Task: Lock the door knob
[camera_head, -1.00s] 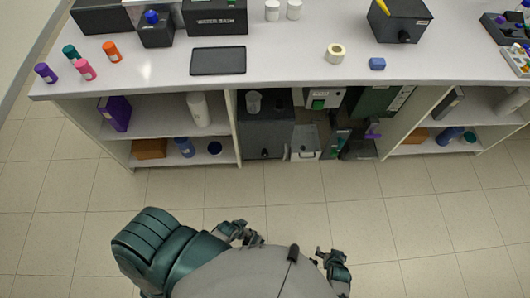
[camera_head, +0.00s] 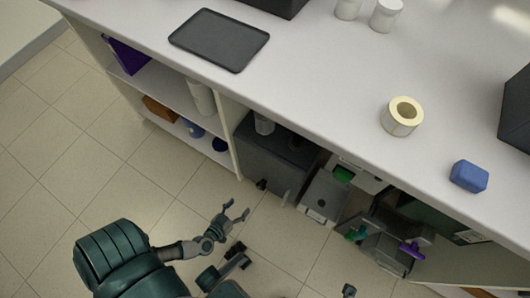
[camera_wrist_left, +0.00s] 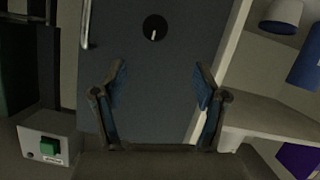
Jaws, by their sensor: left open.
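The door knob (camera_head: 262,184) is a small dark round knob on the front of the dark grey cabinet (camera_head: 280,152) under the counter. In the left wrist view the knob (camera_wrist_left: 155,27) is a black disc with a short, nearly upright white mark. My left gripper (camera_head: 236,208) is open and empty in front of the cabinet, apart from the knob. In the left wrist view its fingers (camera_wrist_left: 160,78) are spread, with the knob above the gap between them. A pale bar handle (camera_wrist_left: 86,25) is on the same door. My right gripper cannot be clearly made out at the lower edge.
A box with a green button (camera_head: 343,173) and other equipment with a purple part (camera_head: 412,249) stand beside the cabinet. The shelf unit (camera_head: 185,82) is on its other side. The counter (camera_head: 290,62) overhangs above.

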